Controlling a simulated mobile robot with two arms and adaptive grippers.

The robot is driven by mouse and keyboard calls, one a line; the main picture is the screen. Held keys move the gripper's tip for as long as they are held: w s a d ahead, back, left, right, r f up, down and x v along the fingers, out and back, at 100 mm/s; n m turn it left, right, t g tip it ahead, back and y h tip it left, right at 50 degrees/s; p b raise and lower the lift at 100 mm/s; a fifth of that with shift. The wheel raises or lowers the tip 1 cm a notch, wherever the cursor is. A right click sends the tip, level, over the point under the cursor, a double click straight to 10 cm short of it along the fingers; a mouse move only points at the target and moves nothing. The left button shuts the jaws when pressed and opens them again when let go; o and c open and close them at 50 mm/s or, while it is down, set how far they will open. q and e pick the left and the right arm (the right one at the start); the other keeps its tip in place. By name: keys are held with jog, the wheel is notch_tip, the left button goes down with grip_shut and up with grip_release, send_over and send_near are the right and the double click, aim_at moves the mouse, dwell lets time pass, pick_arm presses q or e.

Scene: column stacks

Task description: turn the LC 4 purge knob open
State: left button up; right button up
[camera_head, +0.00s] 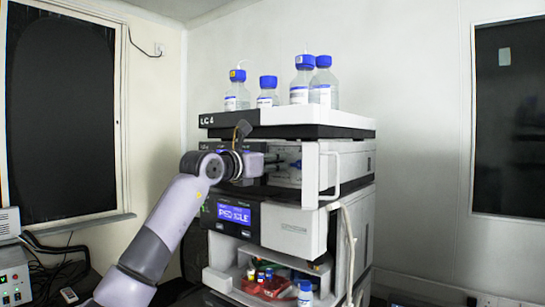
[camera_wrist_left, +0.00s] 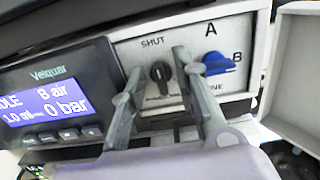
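The LC 4 stack (camera_head: 252,121) stands in the middle of the head view. In the left wrist view a small black knob (camera_wrist_left: 160,72) sits on a pale panel under the word SHUT; its lower label is too blurred to read. My left gripper (camera_wrist_left: 159,66) is open, with one finger to each side of the black knob in the picture and a gap to it on both sides. I cannot tell how far the fingertips are from the panel. In the head view my left gripper (camera_head: 290,163) reaches in front of the stack's upper module and hides the knob. My right gripper is not in view.
A blue knob (camera_wrist_left: 217,64) marked A and B sits just right of the right finger. The display (camera_wrist_left: 48,100) is on the left. An open white door (camera_head: 323,170) stands right of the gripper. Several blue-capped bottles (camera_head: 303,80) stand on top; vials (camera_head: 272,282) lie below.

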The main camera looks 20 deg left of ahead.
pick_arm(q)
jog(key=shift+c, duration=0.4)
grip_shut()
